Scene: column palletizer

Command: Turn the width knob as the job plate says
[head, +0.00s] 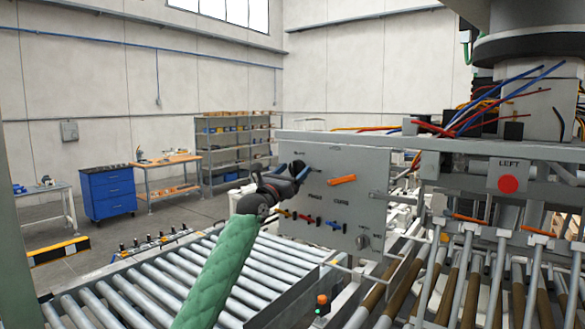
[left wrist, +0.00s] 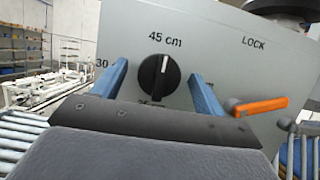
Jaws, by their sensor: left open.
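The width knob (left wrist: 158,77) is black and round with a white pointer line that points up, near the "45 cm" mark. A "30" mark is to its left, and a mark below is partly hidden by my gripper. My left gripper (left wrist: 163,88) is open, its two blue fingers on either side of the knob and apart from it in the picture; whether they touch it cannot be told. In the head view my left gripper (head: 290,172) is at the upper left of the grey panel (head: 345,160) and blocks the view of the knob. No readable job plate shows.
An orange lever (left wrist: 260,106) sits right of the knob, near the word LOCK; it also shows in the head view (head: 342,180). Small coloured levers (head: 308,219) and a round grey dial (head: 363,241) are lower on the panel. Roller conveyors (head: 150,290) lie below.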

